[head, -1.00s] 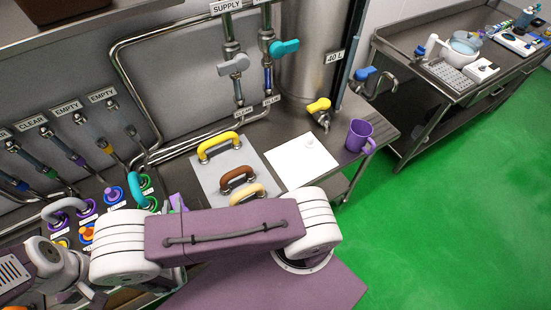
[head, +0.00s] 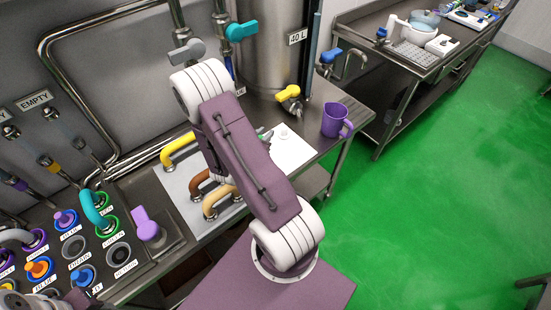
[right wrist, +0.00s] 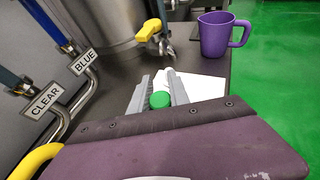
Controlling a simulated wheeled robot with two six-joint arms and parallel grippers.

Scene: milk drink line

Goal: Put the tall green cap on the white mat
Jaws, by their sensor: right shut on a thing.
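The tall green cap (right wrist: 160,100) is between the two grey fingers of my right gripper (right wrist: 158,92) in the right wrist view, and the gripper is shut on it. In the head view my right gripper (head: 266,135) is mostly hidden by my arm, at the left edge of the white mat (head: 294,153). The mat also shows just beyond the fingers in the right wrist view (right wrist: 207,88). I cannot tell how high the cap is above the surface. My left gripper is not in view; only a bit of my left arm shows at the bottom left.
A small white thing (head: 283,130) is on the mat. A purple mug (head: 335,120) stands right of it. A yellow-handled tap (head: 289,95) is behind the mat. Yellow, brown and tan handles (head: 180,147) stand on a grey plate to the left.

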